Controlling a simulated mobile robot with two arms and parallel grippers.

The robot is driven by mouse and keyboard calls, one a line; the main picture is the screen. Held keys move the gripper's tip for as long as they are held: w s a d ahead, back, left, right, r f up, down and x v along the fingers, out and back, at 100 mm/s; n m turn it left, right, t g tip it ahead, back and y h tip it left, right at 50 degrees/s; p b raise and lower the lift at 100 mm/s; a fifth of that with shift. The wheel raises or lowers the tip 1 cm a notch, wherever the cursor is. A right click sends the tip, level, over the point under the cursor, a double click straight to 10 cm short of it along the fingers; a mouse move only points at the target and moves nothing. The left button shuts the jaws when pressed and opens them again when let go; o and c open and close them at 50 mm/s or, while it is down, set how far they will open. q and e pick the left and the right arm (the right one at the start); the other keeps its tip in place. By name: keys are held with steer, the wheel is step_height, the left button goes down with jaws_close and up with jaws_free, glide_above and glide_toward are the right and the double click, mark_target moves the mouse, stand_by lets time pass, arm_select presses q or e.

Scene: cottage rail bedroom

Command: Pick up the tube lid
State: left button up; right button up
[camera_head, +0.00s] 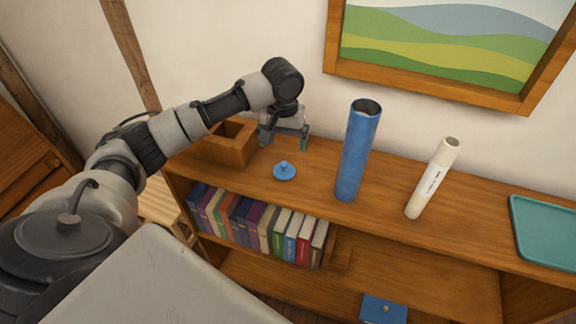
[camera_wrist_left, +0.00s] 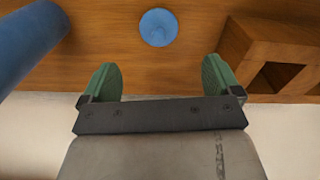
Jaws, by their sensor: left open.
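My left gripper (camera_head: 285,143) is open and empty, above the back of the shelf top and apart from the lid. Its two green fingers (camera_wrist_left: 160,80) show in the left wrist view. My right gripper is not in view.
A wooden box with compartments (camera_head: 226,148) stands left of the lid, close to my left gripper. A cream tube (camera_head: 433,178) and a teal tray (camera_head: 546,232) are to the right. Books (camera_head: 258,226) fill part of the shelf below. A framed picture (camera_head: 450,45) hangs above.

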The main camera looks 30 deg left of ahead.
mark_target(284, 163)
arm_select(q)
steer(key=shift+s+f, duration=0.25)
steer(key=shift+f, duration=0.4)
steer(key=shift+s+f, duration=0.2)
steer(key=shift+f, duration=0.8)
steer(key=shift+w+f+p, duration=0.1)
steer(key=shift+f+p, duration=0.15)
steer(key=shift+p, duration=0.05)
steer(key=f, duration=0.1)
steer(key=f+p, duration=0.1)
steer(key=f, duration=0.2)
steer(key=shift+w+d+f+p, duration=0.1)
steer(key=shift+w+f+p, duration=0.1)
steer(key=shift+w+p, duration=0.1)
steer(key=shift+f, duration=0.4)
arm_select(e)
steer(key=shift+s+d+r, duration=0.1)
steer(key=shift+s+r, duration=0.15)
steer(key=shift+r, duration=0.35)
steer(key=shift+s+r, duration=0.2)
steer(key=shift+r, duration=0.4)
arm_select(q)
steer(key=shift+c, duration=0.2)
steer(key=c, duration=1)
steer(key=shift+r, duration=0.15)
